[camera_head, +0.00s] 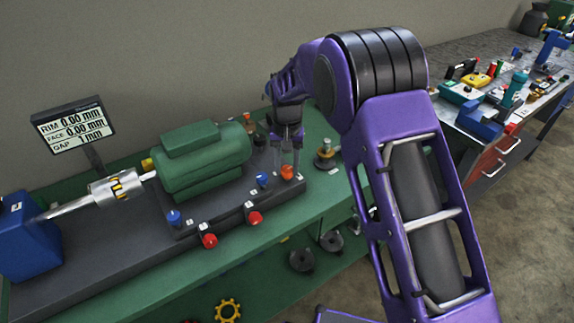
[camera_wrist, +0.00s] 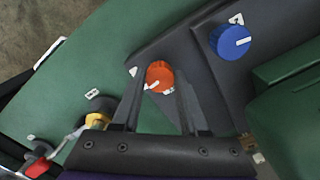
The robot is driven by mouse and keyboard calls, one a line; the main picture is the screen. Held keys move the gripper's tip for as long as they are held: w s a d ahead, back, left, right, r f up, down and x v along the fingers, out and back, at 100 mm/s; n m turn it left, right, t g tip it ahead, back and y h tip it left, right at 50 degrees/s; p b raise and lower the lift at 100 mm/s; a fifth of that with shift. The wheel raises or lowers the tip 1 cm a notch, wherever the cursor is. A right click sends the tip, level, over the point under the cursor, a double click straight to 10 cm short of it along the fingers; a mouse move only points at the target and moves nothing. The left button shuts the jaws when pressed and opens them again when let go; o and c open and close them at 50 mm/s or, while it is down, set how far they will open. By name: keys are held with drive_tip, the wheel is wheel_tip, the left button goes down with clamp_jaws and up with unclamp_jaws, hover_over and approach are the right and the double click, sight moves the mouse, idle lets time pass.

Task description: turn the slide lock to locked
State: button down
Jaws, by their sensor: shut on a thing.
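An orange knob (camera_head: 287,172) stands at the right end of the dark base plate on the green bench; I take it to be the slide lock, though its label is unreadable. In the wrist view the orange knob (camera_wrist: 159,74) has a white pointer line angled toward the lower left, with small white marks beside it. My gripper (camera_head: 287,157) reaches down from above and is shut on the orange knob, one finger on each side. In the wrist view the fingers partly hide the plate around it.
A blue knob (camera_wrist: 233,40) stands close by on the same plate. The green motor (camera_head: 200,158) is left of my gripper, with red knobs (camera_head: 255,217) along the front edge. A brass-topped fitting (camera_head: 325,155) stands right. A cluttered workbench (camera_head: 480,60) is at the far right.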

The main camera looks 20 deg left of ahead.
sight(287, 169)
drive_tip(key=shift+m, duration=0.6)
drive_tip(key=shift+c, duration=2.1)
unclamp_jaws()
drive_tip(key=shift+r, duration=0.1)
wheel_tip(287, 169, up, 17)
drive_tip(key=p, duration=0.1)
drive_tip(key=shift+r, duration=0.15)
